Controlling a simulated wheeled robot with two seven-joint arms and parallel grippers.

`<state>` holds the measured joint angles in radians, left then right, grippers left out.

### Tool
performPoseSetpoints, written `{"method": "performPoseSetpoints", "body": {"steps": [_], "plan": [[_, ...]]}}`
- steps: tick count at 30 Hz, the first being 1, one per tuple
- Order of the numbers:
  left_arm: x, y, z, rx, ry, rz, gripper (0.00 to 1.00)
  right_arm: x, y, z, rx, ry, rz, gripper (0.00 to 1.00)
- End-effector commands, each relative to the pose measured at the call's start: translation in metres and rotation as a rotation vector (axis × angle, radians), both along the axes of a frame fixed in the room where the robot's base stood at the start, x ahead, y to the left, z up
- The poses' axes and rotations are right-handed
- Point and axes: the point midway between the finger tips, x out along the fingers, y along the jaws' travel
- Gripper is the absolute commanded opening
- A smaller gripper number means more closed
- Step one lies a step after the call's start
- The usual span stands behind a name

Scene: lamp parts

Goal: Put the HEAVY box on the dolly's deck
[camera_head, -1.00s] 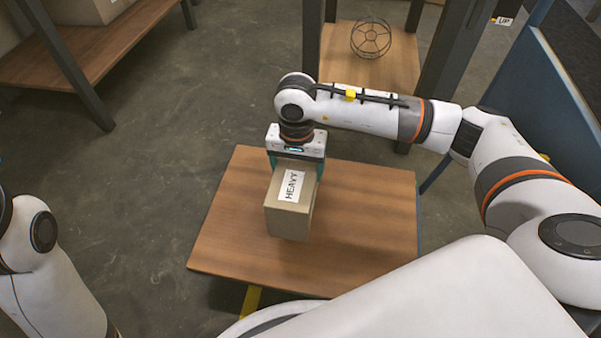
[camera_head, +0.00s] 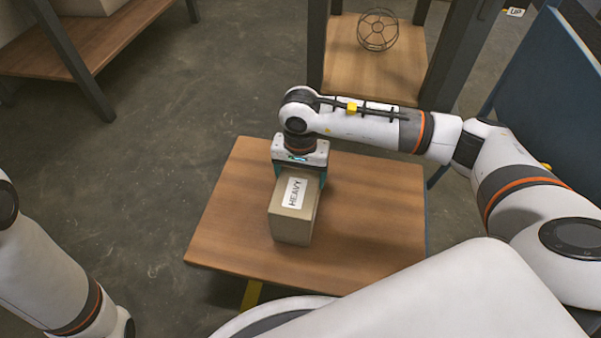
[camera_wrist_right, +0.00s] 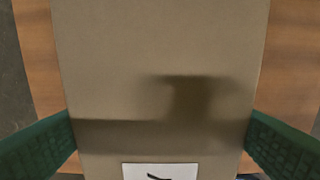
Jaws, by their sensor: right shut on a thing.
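The HEAVY box (camera_head: 291,228) is a tan carton with a white "HEAVY" label on top. It is upright over the brown wooden dolly deck (camera_head: 375,225), near the middle. I cannot tell whether its underside touches the deck. My right gripper (camera_head: 299,173) is shut on the box from the far side, one finger on each side. The right wrist view shows green finger pads against both sides of the box top (camera_wrist_right: 160,60), with deck wood beyond. My left arm shows at lower left; its gripper is out of view.
A wooden shelf (camera_head: 350,75) with dark posts holds a round wire cage (camera_head: 378,30) behind the deck. Another shelf (camera_head: 95,45) with boxes stands at upper left. A blue panel (camera_head: 555,75) stands at right. Bare grey floor lies left of the deck.

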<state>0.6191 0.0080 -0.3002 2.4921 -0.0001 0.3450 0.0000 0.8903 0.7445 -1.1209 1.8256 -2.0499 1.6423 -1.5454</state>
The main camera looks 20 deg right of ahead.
Motion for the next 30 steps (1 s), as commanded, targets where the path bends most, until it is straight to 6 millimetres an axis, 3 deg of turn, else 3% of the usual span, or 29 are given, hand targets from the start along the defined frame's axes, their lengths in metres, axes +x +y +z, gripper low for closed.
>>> {"method": "performPoseSetpoints", "body": {"steps": [1,2,5,14,30], "plan": [[-0.001,0.0,-0.001,0.0,-0.003,0.0,0.3,0.001,0.0,0.0,0.002,-0.005,0.0,0.11],[-0.002,0.0,0.0,0.0,-0.005,0.001,0.3,0.0,0.0,-0.002,0.0,0.0,0.0,0.85],[-0.002,0.0,0.001,0.0,-0.006,0.0,0.3,0.0,0.0,-0.002,-0.001,0.001,0.0,1.0],[-0.002,0.0,0.004,0.001,-0.008,-0.001,0.3,0.0,0.0,0.003,0.0,0.0,0.0,1.0],[0.045,0.004,-0.014,-0.012,0.186,-0.009,0.3,0.0,0.0,0.103,0.0,-0.001,0.001,1.0]]}}
